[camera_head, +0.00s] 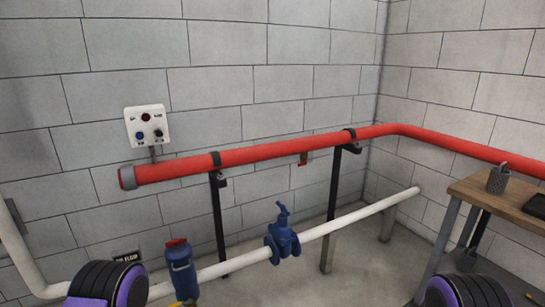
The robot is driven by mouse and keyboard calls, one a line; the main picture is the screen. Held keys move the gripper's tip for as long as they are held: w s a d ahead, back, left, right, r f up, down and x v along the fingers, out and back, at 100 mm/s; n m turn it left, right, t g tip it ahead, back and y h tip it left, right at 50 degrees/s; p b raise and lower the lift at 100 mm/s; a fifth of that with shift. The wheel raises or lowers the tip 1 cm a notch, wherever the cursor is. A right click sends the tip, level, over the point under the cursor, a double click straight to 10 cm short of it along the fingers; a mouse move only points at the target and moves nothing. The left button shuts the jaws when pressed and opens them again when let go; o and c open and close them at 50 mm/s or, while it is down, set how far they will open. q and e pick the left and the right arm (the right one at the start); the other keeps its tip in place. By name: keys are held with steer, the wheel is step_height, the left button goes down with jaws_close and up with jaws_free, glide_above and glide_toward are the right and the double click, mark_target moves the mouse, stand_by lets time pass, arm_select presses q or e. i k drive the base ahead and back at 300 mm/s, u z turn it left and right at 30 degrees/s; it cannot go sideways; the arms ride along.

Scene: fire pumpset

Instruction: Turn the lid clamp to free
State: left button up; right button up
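I cannot clearly pick out a lid clamp at this size. An upright blue cylindrical fitting (182,270) with a red top (176,243) stands at the lower left, by the white pipe. A blue valve (282,242) with a small upright handle sits on the white pipe, right of that fitting. Only black and purple parts of my two arms show, at the bottom left and bottom right edges. Both grippers are out of view.
A thick red pipe (250,154) runs along the grey block wall on black brackets. The white pipe (345,219) runs lower down. A white control box (147,125) hangs at left. A wooden-topped table (490,194) holding a dark mesh cup (498,180) stands at right.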

mark_target(176, 242)
steer(key=u, duration=0.95)
steer(key=i, duration=0.55)
steer(key=z, duration=0.95)
steer(key=i, duration=0.5)
